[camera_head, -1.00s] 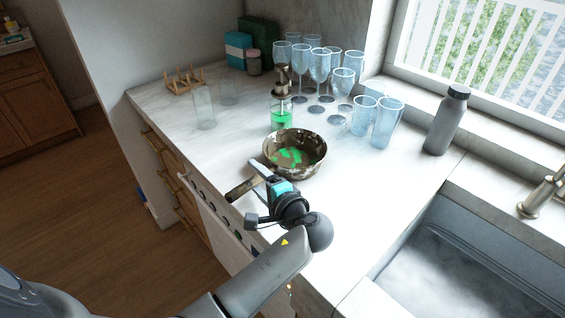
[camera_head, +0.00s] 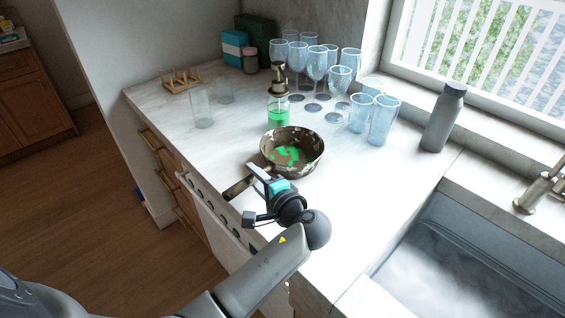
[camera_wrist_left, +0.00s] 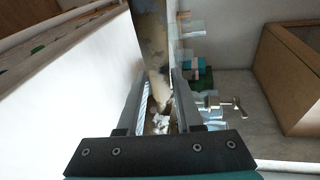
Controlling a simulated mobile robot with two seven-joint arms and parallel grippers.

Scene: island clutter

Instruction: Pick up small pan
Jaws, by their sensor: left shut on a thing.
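The small pan (camera_head: 308,168) has a mottled brown and cream bowl with bright green patches inside. In the head view it is upright at the middle of the white counter, its brown handle (camera_head: 236,190) pointing to the lower left over the counter's front edge. My left gripper (camera_head: 260,177) is at the handle, close to the bowl, and is shut on it. In the left wrist view the mottled handle (camera_wrist_left: 156,75) runs between the two fingers (camera_wrist_left: 158,95). I cannot tell whether the pan touches the counter. My right gripper is not in view.
A soap bottle (camera_head: 278,118) with green liquid stands just behind the pan. Several wine glasses and tumblers (camera_head: 383,122) stand behind and to the right. A grey bottle (camera_head: 442,120) is near the window. The sink (camera_head: 470,262) is at the lower right.

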